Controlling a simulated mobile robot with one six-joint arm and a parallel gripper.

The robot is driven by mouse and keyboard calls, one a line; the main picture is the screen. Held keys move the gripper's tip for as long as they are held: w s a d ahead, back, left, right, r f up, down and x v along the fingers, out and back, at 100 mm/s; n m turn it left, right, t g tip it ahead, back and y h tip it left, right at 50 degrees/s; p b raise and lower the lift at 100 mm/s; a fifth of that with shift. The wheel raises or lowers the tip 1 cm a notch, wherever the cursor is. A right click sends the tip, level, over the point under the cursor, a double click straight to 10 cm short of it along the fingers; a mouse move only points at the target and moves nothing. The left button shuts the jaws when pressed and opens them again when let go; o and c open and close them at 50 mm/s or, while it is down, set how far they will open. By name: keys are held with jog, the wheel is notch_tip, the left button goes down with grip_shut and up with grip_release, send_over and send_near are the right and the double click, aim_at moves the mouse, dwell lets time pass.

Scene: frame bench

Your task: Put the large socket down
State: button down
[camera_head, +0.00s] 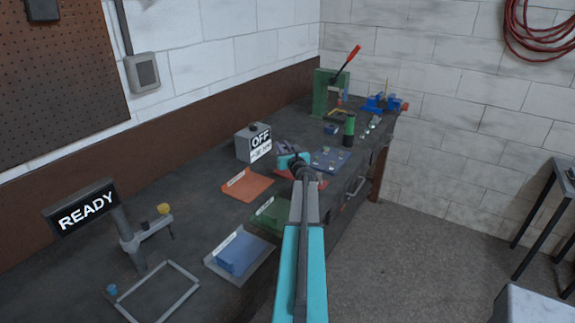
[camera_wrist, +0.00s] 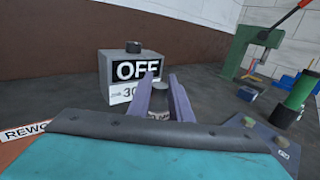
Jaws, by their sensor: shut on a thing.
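The large socket (camera_wrist: 160,103) is a short grey cylinder with a pale label band, seen in the wrist view. My gripper (camera_wrist: 163,92) is shut on it, with one finger on each side. The socket's lower part is hidden behind the gripper body, so I cannot tell whether it touches the bench. In the head view my gripper (camera_head: 289,158) is over the bench, between the grey OFF box (camera_head: 253,143) and the blue plate (camera_head: 331,160). The socket cannot be made out clearly there.
The OFF box (camera_wrist: 134,72) stands just beyond the fingers. The blue plate (camera_wrist: 255,140) with small metal parts lies to the right. A green bottle (camera_head: 349,131), a green press (camera_head: 322,93) and a blue vise (camera_head: 374,104) stand farther back. An orange tray (camera_head: 248,186) lies nearer.

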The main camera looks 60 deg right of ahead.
jog(key=shift+f, duration=1.85)
jog(key=shift+f+p, duration=0.7)
jog(key=shift+f, duration=1.15)
jog(key=shift+f, duration=0.2)
jog(key=c, duration=1.6)
grip_release()
jog(key=shift+r, duration=0.2)
jog(key=shift+b+v, duration=1.95)
jog(key=shift+v, duration=4.1)
jog(key=shift+s, duration=0.1)
